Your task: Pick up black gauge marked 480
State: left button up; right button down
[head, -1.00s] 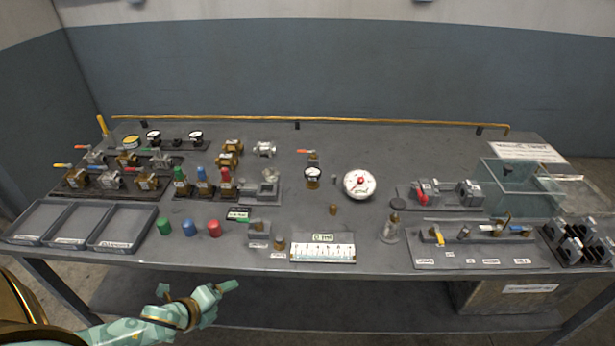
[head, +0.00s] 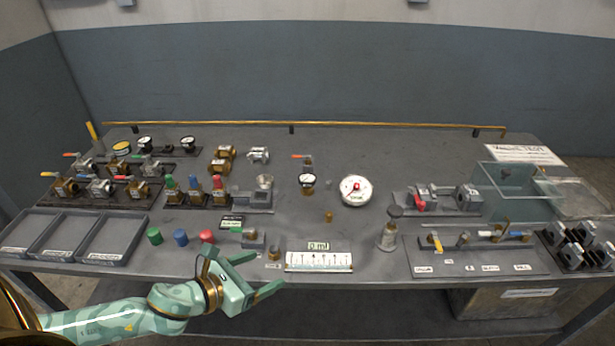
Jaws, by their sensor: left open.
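Several small black-rimmed gauges with white faces show in the head view. Two stand at the back left, a left black gauge (head: 145,143) and a right black gauge (head: 188,143). Another black gauge (head: 307,181) sits on a brass fitting near the middle of the bench. The markings are too small to read, so I cannot tell which one is 480. My left gripper (head: 263,273) is open and empty at the front edge of the bench, well in front of all these gauges. My right gripper is out of view.
A large white gauge (head: 355,190) stands right of the middle black gauge. Red, blue and green caps, a white scale plate (head: 318,262) and a small steel block lie near the gripper. Three grey trays (head: 112,241) are at the front left. The back middle is clear.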

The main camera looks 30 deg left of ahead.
aim_at(306, 179)
jog(key=i+j, duration=0.6)
jog(key=i, duration=0.2)
